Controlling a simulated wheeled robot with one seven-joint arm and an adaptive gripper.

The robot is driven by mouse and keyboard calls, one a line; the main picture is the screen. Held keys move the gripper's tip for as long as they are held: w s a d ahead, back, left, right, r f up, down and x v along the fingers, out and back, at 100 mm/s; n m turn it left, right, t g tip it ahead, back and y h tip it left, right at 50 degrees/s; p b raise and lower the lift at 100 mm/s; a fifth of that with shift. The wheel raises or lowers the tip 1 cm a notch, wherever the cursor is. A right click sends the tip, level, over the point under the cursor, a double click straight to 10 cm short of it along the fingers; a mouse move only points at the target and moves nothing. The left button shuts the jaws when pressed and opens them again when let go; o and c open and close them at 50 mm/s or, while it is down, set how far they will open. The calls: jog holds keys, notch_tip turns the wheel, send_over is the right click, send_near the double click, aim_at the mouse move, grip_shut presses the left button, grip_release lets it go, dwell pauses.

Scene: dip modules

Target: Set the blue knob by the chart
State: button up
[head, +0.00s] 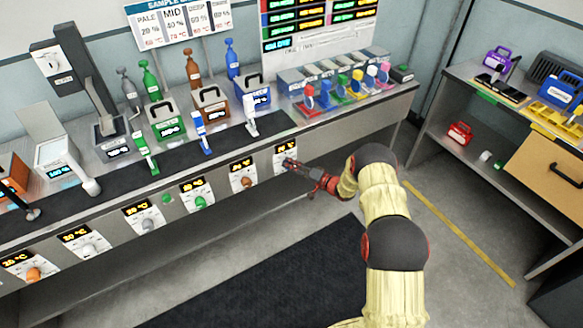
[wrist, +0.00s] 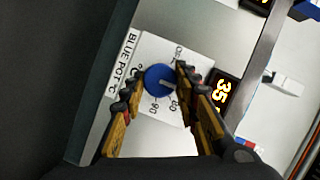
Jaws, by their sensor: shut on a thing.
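The blue knob (wrist: 158,80) sits on a white panel marked "BLUE POT °C", with OFF, 60 and 90 readable around it. My gripper (wrist: 160,92) is shut on the knob, one finger on each side, in the wrist view. A display (wrist: 222,91) beside the panel reads about 35. In the head view my gripper (head: 290,164) is at the rightmost knob panel on the bench front and hides the knob. The chart (head: 178,22) stands behind the bench, with columns PALE, MID, DEEP and a fourth; its small figures are blurred.
Other knob panels with displays, such as one with an orange knob (head: 246,182), run left along the bench front. A blue pot (head: 255,92) stands on the bench above. A shelf unit (head: 470,100) stands at right. The floor by a dark mat (head: 270,275) is clear.

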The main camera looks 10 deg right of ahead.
jog(key=shift+w+r, duration=0.1)
jog(key=o, duration=1.1)
jog(key=shift+o, duration=0.3)
jog(key=v, duration=1.2)
